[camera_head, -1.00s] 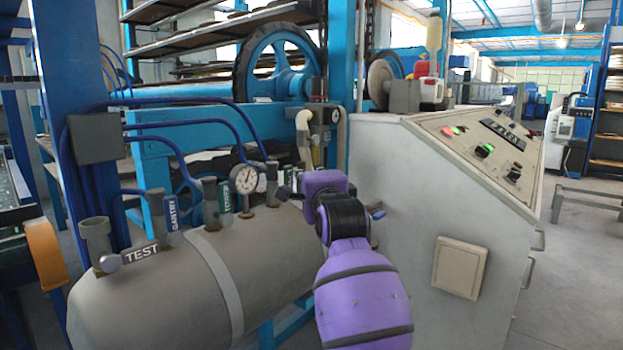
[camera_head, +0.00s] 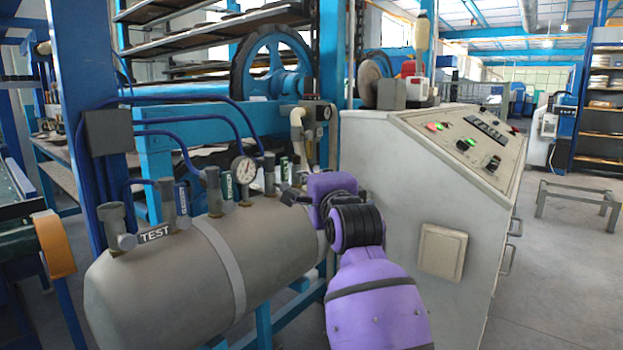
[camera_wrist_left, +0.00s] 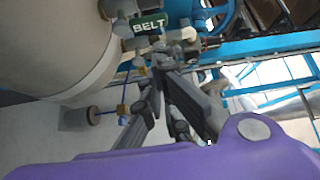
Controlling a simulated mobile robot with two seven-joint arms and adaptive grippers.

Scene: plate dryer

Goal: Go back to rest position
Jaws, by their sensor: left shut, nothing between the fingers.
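My left arm, purple with black bands, comes up from the bottom of the head view. My left gripper (camera_head: 293,196) is at its far end, dark and small, beside the right end of the grey tank (camera_head: 150,285). In the wrist view the left gripper (camera_wrist_left: 160,62) has its fingers together, with nothing held. Its tips are just below a green valve handle marked BELT (camera_wrist_left: 148,25); I cannot tell whether they touch anything. My right gripper is in neither view.
A control console (camera_head: 385,200) with lit buttons stands close to the right of my arm. Open floor (camera_head: 565,265) lies farther right.

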